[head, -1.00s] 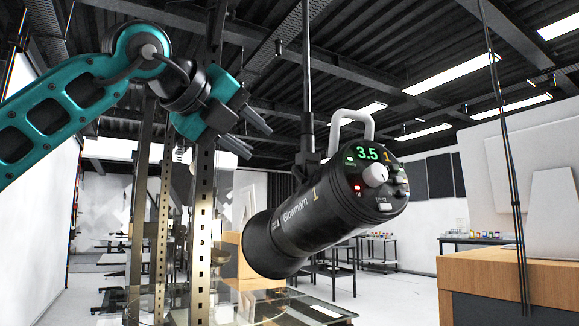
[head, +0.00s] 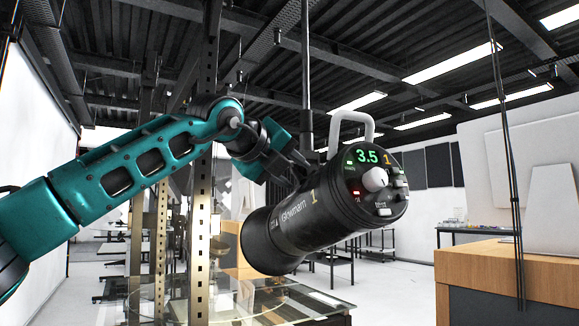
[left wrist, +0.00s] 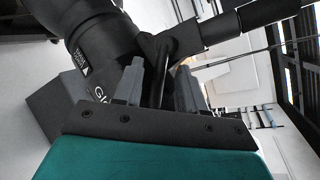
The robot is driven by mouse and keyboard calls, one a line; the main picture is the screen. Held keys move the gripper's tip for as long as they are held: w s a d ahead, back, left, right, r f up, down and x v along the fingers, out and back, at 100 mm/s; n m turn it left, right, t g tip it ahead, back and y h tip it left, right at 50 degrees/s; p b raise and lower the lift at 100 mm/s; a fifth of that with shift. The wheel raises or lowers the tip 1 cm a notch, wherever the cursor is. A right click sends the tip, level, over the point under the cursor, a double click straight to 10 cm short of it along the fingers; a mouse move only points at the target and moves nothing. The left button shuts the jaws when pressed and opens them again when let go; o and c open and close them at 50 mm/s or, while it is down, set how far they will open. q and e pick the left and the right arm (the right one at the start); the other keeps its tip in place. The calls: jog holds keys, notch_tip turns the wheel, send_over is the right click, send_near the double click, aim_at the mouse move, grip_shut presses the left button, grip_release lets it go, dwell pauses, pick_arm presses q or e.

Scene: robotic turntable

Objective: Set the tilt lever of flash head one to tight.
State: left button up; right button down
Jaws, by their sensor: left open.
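Flash head one (head: 325,215) is a black cylinder hanging from a vertical pole, with a green 3.5 readout and a yellow 1 on its back panel. My left gripper (head: 297,168) is beside its upper left side, near the pole mount. In the left wrist view the left gripper (left wrist: 160,88) is open. A thin dark lever (left wrist: 163,75) shows between its two grey fingers, below the black tilt bracket (left wrist: 170,42). Contact with the fingers cannot be told. The lever is hidden in the head view. My right gripper is not in view.
The hanging pole (head: 306,70) rises above the flash head. A perforated metal post (head: 204,220) stands behind my left arm. A glass-topped table (head: 270,305) is below. A wooden counter (head: 500,270) stands at the right.

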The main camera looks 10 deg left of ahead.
pick_arm(q)
grip_shut()
dwell(0.3)
dwell(0.4)
